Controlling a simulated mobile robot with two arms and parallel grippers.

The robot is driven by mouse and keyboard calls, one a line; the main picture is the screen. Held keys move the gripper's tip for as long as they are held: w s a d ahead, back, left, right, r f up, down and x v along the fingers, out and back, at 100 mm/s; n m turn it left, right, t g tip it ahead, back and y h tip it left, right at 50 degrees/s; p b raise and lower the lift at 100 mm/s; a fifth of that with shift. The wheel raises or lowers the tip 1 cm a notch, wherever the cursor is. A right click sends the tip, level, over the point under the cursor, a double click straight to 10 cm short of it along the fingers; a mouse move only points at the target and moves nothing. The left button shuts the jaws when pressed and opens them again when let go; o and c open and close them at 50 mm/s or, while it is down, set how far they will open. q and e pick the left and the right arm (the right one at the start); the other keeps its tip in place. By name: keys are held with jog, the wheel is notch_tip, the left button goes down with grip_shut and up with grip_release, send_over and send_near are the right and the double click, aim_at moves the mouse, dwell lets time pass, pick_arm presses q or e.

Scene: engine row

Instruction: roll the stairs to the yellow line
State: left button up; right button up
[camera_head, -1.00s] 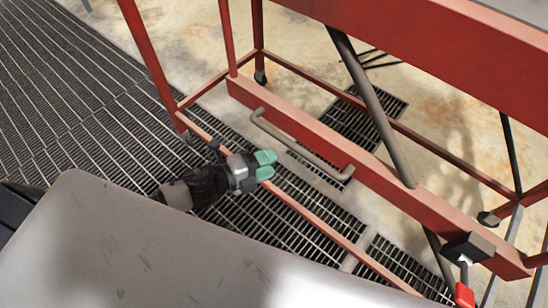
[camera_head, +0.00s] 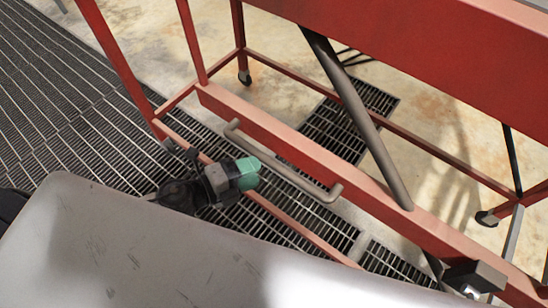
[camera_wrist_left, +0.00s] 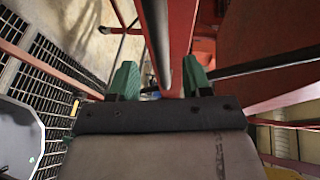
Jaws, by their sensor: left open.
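The stairs are a red metal frame on small casters (camera_head: 244,78), with a long lower rail (camera_head: 385,205) crossing the head view. A grey bar handle (camera_head: 285,172) is fixed along the near side of that rail. My left gripper (camera_head: 250,173), with green fingertips, is beside the handle on the near side, seen just below its left half. In the left wrist view its fingers (camera_wrist_left: 158,78) are spread apart, with red frame bars beyond them. Nothing shows held between them. The yellow line cannot be made out. My right gripper is not in view.
Dark floor grating (camera_head: 75,105) covers the left, with a smaller grate (camera_head: 345,120) under the stairs. Stained concrete (camera_head: 150,40) lies beyond. A grey diagonal strut (camera_head: 360,115) crosses the frame. A dark block (camera_head: 475,280) sits near the rail's right end.

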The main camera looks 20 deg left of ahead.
aim_at(268, 165)
pick_arm(q)
jog(key=p+x, duration=0.1)
jog(key=x, duration=0.4)
jog(key=shift+r+p, duration=0.1)
jog(key=shift+p, duration=0.2)
jog(key=shift+w+d, duration=0.25)
jog(key=shift+w, duration=0.05)
jog(key=shift+w+d+f, duration=0.2)
jog(key=shift+f, duration=0.05)
grip_shut()
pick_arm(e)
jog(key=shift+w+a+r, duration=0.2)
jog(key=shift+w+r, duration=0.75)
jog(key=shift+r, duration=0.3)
